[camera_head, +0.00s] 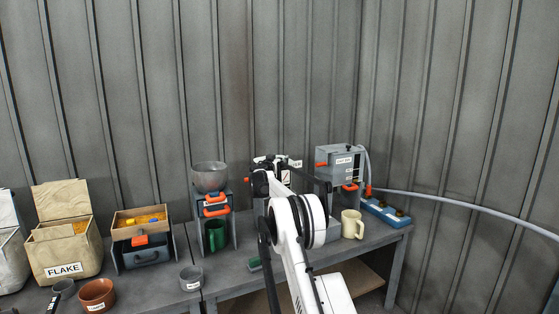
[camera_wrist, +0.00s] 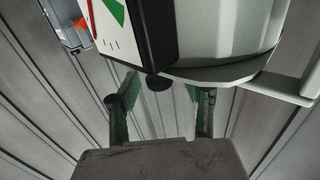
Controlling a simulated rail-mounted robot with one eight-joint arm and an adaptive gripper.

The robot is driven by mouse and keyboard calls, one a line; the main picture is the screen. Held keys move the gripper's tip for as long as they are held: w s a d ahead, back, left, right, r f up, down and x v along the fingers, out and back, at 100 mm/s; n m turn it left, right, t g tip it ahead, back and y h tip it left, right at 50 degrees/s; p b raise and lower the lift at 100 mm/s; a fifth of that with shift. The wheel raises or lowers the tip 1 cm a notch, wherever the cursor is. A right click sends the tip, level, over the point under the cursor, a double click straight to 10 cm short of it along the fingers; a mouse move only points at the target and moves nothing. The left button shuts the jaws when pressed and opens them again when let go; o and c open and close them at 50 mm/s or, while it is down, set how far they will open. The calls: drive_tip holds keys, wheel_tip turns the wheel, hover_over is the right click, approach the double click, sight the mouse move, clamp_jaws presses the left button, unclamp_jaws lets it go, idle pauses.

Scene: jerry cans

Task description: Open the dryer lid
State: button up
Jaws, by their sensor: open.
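The dryer is mostly hidden behind my arm in the head view; a small label ending in "ER" (camera_head: 296,163) shows there. In the wrist view a large pale rounded body, apparently the dryer (camera_wrist: 225,40), fills the top. It has a black panel (camera_wrist: 152,35), a white label with red and green marks, and a pale bar (camera_wrist: 285,86) at lower right. A dark round knob shows below the panel. My gripper (camera_wrist: 167,92) is open, with its fingers apart just below this body and nothing visibly held. I cannot tell whether it touches the body or how the lid stands.
A grey box with orange parts (camera_head: 336,160) and a cream mug (camera_head: 352,224) stand right of my arm. A hose (camera_head: 470,204) runs right. Left are a grey bowl (camera_head: 209,176), a green mug (camera_head: 216,235), a drawer unit (camera_head: 146,250) and a FLAKE bin (camera_head: 65,252).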

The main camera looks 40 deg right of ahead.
clamp_jaws()
idle(0.3)
idle(0.3)
